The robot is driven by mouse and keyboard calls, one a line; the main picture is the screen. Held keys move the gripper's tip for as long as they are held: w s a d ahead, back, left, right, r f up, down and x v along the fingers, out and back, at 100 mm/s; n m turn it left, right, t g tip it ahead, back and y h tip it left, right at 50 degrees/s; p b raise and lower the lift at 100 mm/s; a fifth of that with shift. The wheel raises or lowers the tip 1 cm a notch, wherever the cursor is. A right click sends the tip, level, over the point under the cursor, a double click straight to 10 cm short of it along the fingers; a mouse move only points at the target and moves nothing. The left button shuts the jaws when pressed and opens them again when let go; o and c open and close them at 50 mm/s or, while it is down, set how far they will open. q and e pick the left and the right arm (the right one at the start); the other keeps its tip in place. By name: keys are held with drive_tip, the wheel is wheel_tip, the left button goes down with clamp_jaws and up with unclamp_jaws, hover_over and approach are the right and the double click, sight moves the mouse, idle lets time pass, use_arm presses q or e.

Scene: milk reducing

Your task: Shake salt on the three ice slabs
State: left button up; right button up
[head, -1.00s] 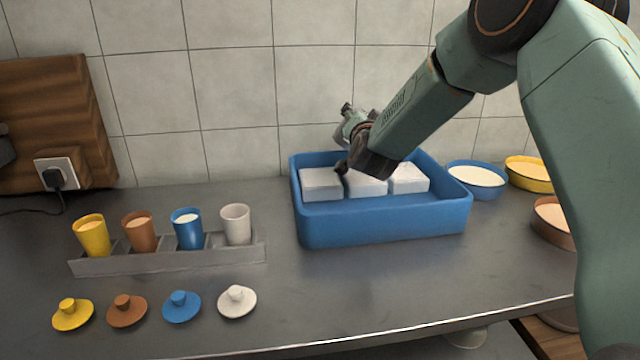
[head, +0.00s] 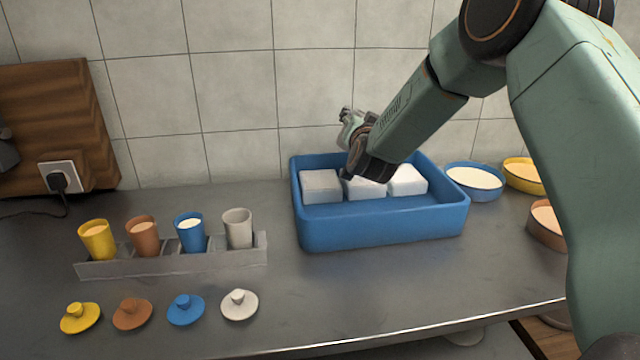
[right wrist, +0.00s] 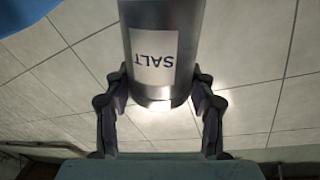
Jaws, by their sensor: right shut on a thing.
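Three white ice slabs, the left (head: 321,186), the middle (head: 364,189) and the right (head: 408,180), stand in a row in a blue tray (head: 385,229). My right gripper (head: 352,160) is above the left and middle slabs in the head view and partly hides the middle one. In the right wrist view, its fingers (right wrist: 160,95) are shut around a grey metal shaker labelled SALT (right wrist: 160,50). The label reads upside down there. The shaker is hard to make out in the head view. My left gripper is not in view.
A grey rack (head: 170,262) holds several cups, with lids, such as a yellow one (head: 80,318), in front. A blue bowl (head: 474,182), a yellow bowl (head: 524,176) and a brown bowl (head: 546,224) stand right of the tray. The tiled wall is close behind.

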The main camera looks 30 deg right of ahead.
drive_tip(key=shift+r+n+p, duration=0.25)
drive_tip(key=shift+n+p, duration=0.9)
drive_tip(key=shift+p, duration=0.1)
drive_tip(key=shift+r+n+p, duration=0.2)
drive_tip(key=shift+n+p, duration=0.95)
drive_tip(key=shift+p, duration=0.05)
idle(0.8)
idle(0.4)
